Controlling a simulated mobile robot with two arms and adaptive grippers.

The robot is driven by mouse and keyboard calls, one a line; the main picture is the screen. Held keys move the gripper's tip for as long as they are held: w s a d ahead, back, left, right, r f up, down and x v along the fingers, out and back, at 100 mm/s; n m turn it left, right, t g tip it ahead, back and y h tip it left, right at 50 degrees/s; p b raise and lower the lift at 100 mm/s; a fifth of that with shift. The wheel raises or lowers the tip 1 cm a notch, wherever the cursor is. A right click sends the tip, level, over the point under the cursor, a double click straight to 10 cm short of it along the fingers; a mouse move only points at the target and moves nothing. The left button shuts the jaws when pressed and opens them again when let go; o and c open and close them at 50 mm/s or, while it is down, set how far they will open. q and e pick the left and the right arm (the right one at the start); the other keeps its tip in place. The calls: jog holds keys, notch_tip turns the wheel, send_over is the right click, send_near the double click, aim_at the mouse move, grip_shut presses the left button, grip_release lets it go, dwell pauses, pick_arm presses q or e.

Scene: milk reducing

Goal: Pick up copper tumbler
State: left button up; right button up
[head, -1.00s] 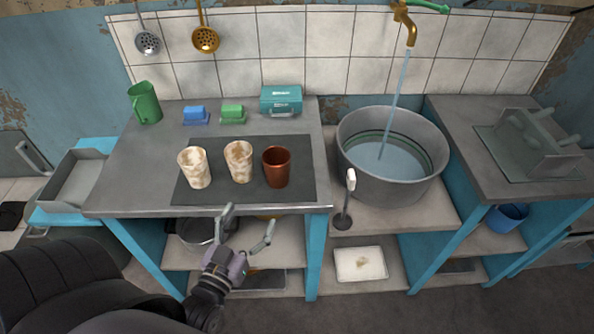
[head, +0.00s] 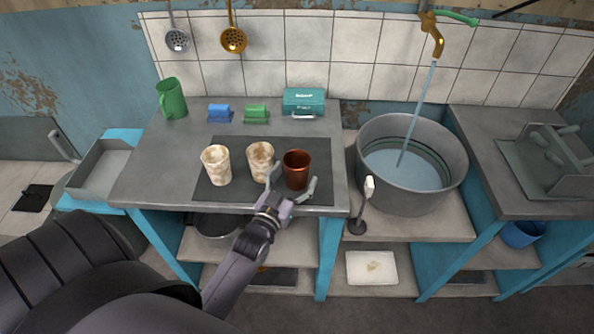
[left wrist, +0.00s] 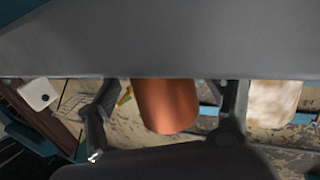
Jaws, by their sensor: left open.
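The copper tumbler (head: 297,168) stands upright on the dark mat (head: 240,193) on the grey counter, the rightmost of three cups. My left gripper (head: 293,186) is open at the mat's front edge, with one finger to each side of the tumbler's lower part in the head view. In the left wrist view the tumbler (left wrist: 168,106) shows between the two spread fingers (left wrist: 168,112); contact is not visible. Two mottled cream tumblers (head: 216,166) (head: 261,160) stand to its left, the nearer one close to the left finger. My right gripper is out of view.
A green mug (head: 171,98), blue (head: 219,113) and green (head: 256,113) blocks and a teal box (head: 304,101) stand at the back of the counter. A large metal tub (head: 411,190) with running water is to the right.

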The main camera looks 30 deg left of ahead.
pick_arm(q)
jog(key=shift+w+a+f, duration=0.1)
jog(key=shift+w+a, duration=0.1)
jog(key=shift+w, duration=0.8)
jog(key=shift+s, duration=0.1)
jog(key=c, duration=1.3)
